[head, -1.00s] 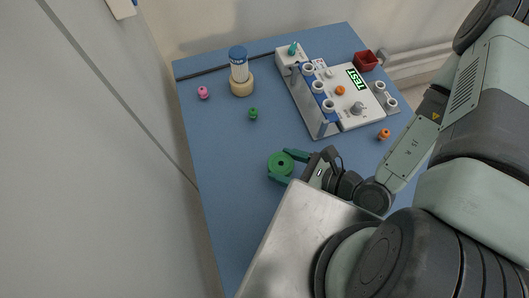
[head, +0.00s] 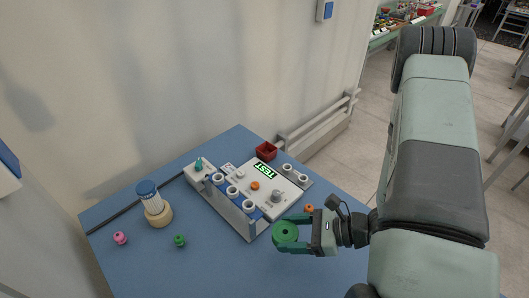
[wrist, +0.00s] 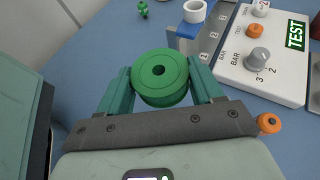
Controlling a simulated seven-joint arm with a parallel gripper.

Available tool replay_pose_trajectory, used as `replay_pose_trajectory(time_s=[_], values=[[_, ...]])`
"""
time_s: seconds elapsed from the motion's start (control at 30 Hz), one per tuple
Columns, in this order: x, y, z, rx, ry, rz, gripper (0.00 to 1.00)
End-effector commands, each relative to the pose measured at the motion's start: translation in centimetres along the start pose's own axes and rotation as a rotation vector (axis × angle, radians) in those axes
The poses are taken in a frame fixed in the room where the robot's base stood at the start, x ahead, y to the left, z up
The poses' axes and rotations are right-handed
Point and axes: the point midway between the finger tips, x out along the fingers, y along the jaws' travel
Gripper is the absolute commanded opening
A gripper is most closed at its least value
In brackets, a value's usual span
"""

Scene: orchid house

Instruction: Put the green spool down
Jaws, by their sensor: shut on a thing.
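The green spool (head: 285,234) is a round disc with a dark centre hole. My gripper (head: 292,236) is shut on it, one green finger on each side. In the wrist view the spool (wrist: 160,77) sits between the two fingertips (wrist: 161,88), its flat face towards the camera. It is in front of the white test device (head: 262,188), near the device's front right corner. How high it is above the blue table (head: 215,265) is hard to tell. The fingers hide part of its sides.
A small green piece (head: 180,240), a pink piece (head: 120,238) and a blue-capped bottle in a tan holder (head: 158,213) stand at left. An orange piece (head: 309,208) is close behind my gripper. A red bin (head: 266,150) stands at the back.

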Motion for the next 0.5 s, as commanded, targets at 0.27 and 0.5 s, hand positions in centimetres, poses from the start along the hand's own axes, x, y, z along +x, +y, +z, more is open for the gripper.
replay_pose_trajectory(time_s=[0.27,0.5], values=[[-5.1,-11.0,9.3,0.052,0.000,-0.174,0.36],[-9.5,-16.2,18.6,0.107,-0.001,-0.299,0.36]])
